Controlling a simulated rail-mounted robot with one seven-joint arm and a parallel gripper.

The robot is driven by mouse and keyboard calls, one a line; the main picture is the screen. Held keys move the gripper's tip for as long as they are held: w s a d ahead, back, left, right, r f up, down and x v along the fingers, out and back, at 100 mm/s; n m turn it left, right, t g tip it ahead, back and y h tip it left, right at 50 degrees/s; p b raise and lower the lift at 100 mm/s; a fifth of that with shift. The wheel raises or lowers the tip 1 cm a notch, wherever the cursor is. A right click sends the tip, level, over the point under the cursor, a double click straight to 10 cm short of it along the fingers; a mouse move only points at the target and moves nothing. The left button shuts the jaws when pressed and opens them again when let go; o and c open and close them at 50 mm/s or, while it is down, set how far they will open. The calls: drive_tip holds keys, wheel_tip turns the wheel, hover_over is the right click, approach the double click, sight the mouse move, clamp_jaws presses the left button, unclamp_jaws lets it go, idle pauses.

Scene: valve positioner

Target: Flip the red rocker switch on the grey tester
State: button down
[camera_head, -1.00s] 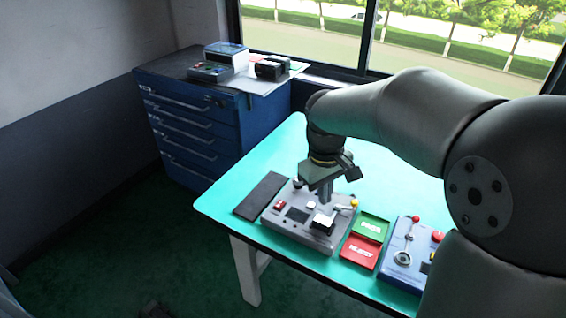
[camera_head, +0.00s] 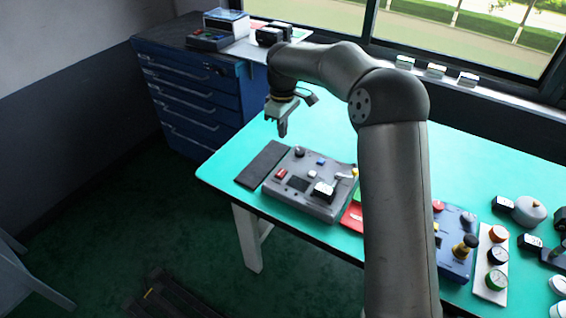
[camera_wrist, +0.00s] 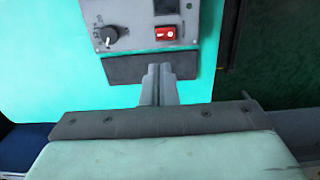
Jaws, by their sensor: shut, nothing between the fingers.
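The grey tester (camera_head: 322,206) lies on the green bench top, with a black knob, a dark display and a black-and-white block on its face. Its red rocker switch (camera_head: 281,174) is near the left edge of the face. The switch also shows in the wrist view (camera_wrist: 166,33), beside the black knob (camera_wrist: 109,35). My gripper (camera_head: 282,132) is shut and empty, pointing down above the bench behind the tester's left end. In the wrist view its fingertips (camera_wrist: 157,70) overlap the dark mat, apart from the switch in the picture.
A dark flat mat (camera_head: 263,164) lies left of the tester. A red card (camera_head: 352,217) and a blue box (camera_head: 456,228) with knobs are to the right, partly behind my arm. A blue drawer cabinet (camera_head: 190,100) stands behind left.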

sight(283, 170)
drive_tip(key=shift+f, duration=0.15)
wheel_tip(283, 170, down, 14)
drive_tip(key=p, duration=0.2)
drive_tip(key=shift+p, duration=0.3)
